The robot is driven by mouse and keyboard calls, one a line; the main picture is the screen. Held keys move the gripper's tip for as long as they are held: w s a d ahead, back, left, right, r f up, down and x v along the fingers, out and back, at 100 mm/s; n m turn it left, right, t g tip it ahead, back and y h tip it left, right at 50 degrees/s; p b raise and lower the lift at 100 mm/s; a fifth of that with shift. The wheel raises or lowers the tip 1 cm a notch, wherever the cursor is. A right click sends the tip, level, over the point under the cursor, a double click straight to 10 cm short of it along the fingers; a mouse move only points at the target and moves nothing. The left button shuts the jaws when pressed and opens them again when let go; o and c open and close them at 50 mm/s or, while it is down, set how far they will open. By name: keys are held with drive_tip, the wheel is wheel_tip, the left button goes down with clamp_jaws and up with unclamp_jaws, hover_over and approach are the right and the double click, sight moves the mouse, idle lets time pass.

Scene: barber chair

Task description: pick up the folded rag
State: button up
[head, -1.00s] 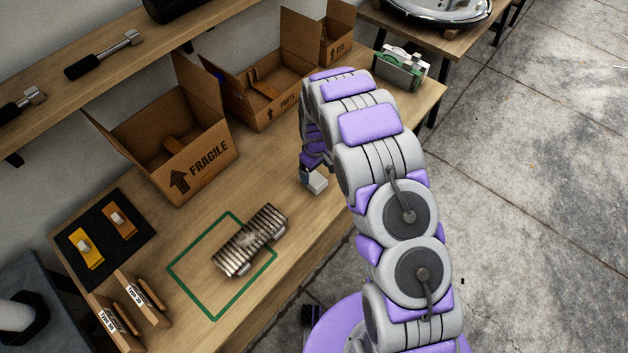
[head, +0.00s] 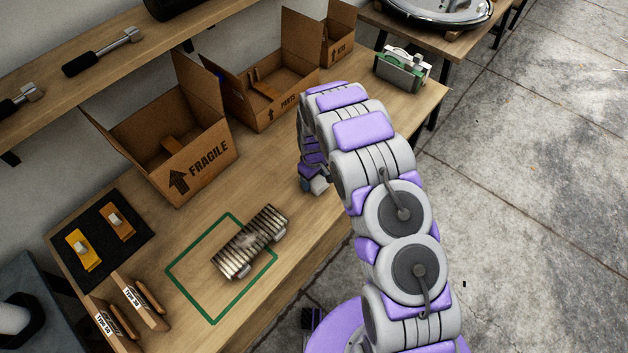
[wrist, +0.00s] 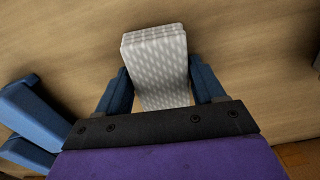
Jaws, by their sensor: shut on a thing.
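The folded rag (wrist: 155,60) is pale grey-white with a light pattern and stacked folds. In the wrist view it lies between the two blue fingers of my gripper (wrist: 160,88), which is shut on it. The rag's near end is hidden behind the dark gripper plate. In the head view a small pale part of the rag (head: 320,186) shows below my gripper (head: 309,184), close to the bench's front edge. My arm hides much of the gripper there. I cannot tell whether the rag touches the bench top.
The wooden bench (head: 225,200) holds a ribbed metal part (head: 249,242) over a green outline. Open cardboard boxes, one marked FRAGILE (head: 205,160), stand along the back. A green-and-white device (head: 403,70) is at the far end. A blue shape (wrist: 35,115) sits left in the wrist view.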

drive_tip(key=c, duration=0.4)
drive_tip(key=shift+o, duration=0.2)
wheel_tip(320, 180, up, 10)
drive_tip(key=shift+r+p, duration=0.1)
drive_tip(key=shift+p, duration=1.05)
drive_tip(key=o, duration=0.4)
drive_tip(key=c, duration=0.3)
